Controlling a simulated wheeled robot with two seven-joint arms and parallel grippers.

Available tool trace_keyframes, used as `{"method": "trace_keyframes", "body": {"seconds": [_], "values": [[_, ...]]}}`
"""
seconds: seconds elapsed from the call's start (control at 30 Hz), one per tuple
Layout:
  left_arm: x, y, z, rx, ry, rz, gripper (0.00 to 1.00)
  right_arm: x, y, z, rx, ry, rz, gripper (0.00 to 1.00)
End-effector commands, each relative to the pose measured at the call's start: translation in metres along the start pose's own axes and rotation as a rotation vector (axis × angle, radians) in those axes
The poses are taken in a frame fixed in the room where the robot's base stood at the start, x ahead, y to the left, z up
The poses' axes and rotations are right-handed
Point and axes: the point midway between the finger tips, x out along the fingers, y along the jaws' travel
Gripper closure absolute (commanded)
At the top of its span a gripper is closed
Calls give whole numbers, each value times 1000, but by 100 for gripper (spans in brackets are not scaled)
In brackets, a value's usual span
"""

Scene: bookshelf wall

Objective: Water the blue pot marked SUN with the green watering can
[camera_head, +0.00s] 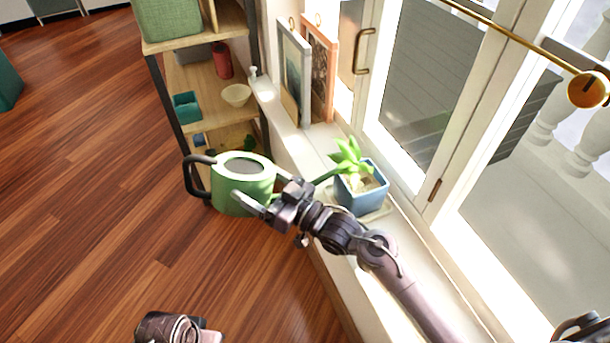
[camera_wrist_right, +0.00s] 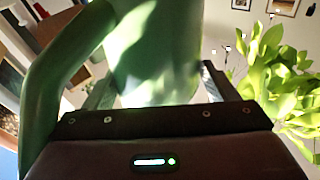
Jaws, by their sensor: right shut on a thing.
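The green watering can (camera_head: 228,197) has a dark handle on its left and a thin spout pointing right. My right gripper (camera_head: 264,190) is shut on the can's body and holds it beside the window ledge. The blue pot (camera_head: 358,197) with a leafy green plant stands on the ledge to the right. The spout's end is at the pot's left rim, by the leaves; I cannot tell whether water flows. No SUN marking is readable. In the right wrist view the can (camera_wrist_right: 155,55) fills the space between the fingers, with leaves on the right.
A shelf unit (camera_head: 208,75) with a red cup, a bowl and a teal box stands behind the can. Framed pictures (camera_head: 318,65) lean on the ledge (camera_head: 318,145). Windows with a brass handle (camera_head: 363,50) border the right.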

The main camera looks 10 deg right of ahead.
Motion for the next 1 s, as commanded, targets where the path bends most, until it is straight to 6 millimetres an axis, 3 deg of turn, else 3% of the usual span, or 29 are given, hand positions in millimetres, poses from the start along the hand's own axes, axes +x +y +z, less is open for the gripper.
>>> {"method": "trace_keyframes", "body": {"seconds": [1.0], "values": [[-2, 0, 0, 0, -2, 0, 64, 4, -2, -17, 34, 69, -4, 74]]}}
